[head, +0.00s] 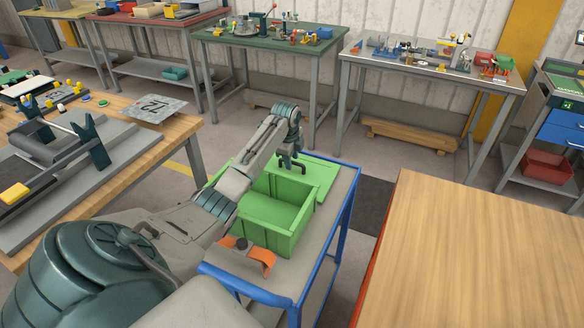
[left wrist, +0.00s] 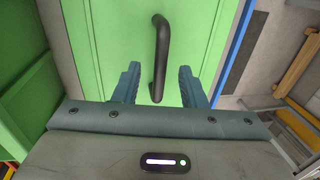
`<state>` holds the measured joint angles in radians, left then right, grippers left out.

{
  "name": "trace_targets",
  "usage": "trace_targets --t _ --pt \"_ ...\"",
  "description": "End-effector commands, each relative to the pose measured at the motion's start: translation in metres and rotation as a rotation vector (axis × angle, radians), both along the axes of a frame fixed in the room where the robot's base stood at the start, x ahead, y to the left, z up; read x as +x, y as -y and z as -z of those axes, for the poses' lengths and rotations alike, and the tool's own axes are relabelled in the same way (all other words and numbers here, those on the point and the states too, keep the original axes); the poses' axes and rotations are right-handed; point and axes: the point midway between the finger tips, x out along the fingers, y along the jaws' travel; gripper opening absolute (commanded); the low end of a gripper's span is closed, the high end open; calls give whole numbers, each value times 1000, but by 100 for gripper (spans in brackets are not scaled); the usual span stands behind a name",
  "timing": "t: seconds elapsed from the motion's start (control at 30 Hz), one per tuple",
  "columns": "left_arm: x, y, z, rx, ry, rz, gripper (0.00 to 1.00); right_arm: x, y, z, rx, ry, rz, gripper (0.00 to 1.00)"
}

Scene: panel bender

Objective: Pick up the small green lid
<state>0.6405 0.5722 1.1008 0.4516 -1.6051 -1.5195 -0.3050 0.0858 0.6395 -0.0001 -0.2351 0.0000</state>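The small green lid (head: 320,181) is a flat panel lying on the cart, just behind an open green bin. It fills much of the left wrist view (left wrist: 105,40). It carries a dark bar handle (left wrist: 161,45). My left gripper (head: 291,165) is over the lid, pointing down at the handle. In the left wrist view its two blue-grey fingers (left wrist: 159,72) are apart, with the handle between them and a gap on each side. Whether the fingers touch the lid cannot be told. My right gripper is not in view.
The green bin (head: 270,219) stands on the blue-framed cart (head: 352,193), with an orange piece (head: 254,255) in front. A bare wooden table (head: 480,260) is at the right. A cluttered workbench (head: 180,128) is at the left, and more benches line the wall.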

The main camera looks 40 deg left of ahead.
Motion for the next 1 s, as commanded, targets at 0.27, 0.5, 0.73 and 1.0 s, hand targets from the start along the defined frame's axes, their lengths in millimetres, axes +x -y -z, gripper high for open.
trace_targets --t 0.27,0.5,0.73,1.0 --pt "0 0 2 0 1 0 32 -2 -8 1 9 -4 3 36" --pt "0 0 2 0 1 0 0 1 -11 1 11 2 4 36" --pt "0 0 1 0 1 0 0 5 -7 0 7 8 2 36" --pt "1 -1 -24 2 6 1 0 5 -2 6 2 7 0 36"
